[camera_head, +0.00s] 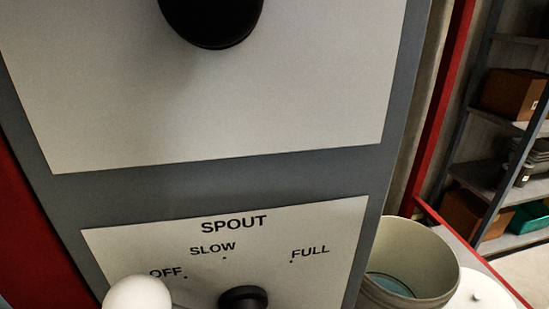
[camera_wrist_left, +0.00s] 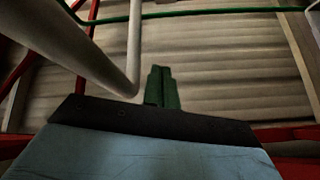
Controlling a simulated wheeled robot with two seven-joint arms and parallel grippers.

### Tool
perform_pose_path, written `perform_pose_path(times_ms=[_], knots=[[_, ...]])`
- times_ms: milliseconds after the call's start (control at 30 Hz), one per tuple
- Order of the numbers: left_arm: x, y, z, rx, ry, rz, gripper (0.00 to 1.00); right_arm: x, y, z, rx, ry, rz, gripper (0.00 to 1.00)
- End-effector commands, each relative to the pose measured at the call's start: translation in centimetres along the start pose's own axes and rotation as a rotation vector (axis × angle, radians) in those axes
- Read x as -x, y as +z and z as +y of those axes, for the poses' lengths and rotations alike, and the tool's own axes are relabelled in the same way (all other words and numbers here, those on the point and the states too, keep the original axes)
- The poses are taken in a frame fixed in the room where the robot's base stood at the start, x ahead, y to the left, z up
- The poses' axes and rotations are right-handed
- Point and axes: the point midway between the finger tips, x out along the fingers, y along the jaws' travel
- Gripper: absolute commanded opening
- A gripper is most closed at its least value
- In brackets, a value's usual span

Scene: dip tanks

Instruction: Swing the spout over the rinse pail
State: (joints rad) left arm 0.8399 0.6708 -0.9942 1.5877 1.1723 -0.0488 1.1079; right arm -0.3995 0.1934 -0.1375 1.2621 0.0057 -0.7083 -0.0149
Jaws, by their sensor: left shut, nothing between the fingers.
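A panel marked SPOUT (camera_head: 310,225) shows in the head view, with the words OFF, SLOW and FULL. A black knob (camera_head: 243,297) sits below the words, cut by the bottom edge; I cannot tell where it points. A pale pail (camera_head: 432,250) with a bluish inside stands right of the panel. I cannot tell if it is the rinse pail. In the left wrist view my left gripper (camera_wrist_left: 162,75) has its green fingers together, empty. A pale pipe (camera_wrist_left: 85,48) passes left of them and meets an upright one; I cannot tell if it is the spout.
A larger black round part (camera_head: 212,22) juts from the upper panel. A white rounded end (camera_head: 138,294) shows at the bottom left. A shelf rack (camera_head: 485,180) with boxes stands at the right behind a red post (camera_head: 440,110). A green bar (camera_wrist_left: 200,13) crosses the wrist view.

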Motion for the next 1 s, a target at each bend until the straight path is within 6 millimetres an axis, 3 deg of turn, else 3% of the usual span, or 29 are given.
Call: perform_pose_path(times_ms=[33,100,233,667,867,1000], knots=[[0.0,0.4,2.0,0.031,0.028,-0.029,0.0,0.1,-0.6,0.1,-0.005,0.003,0.011,0.48],[0.0,0.9,3.9,0.079,0.051,-0.06,0.0,0.3,-1.1,0.1,-0.012,0.004,0.018,0.48],[0.2,1.5,5.6,0.127,0.067,-0.091,0.0,0.6,-1.5,0.1,-0.018,0.006,0.026,0.48],[-0.2,1.6,5.9,0.135,0.071,-0.094,0.0,0.7,-1.7,0.1,-0.019,0.006,0.028,0.48],[-2.9,1.9,6.2,0.133,0.072,-0.095,0.0,0.9,-2.0,0.2,-0.021,0.007,0.028,0.48],[-5.6,2.2,6.2,0.132,0.072,-0.095,0.0,2.1,-3.6,0.4,-0.027,0.01,0.045,0.48]])
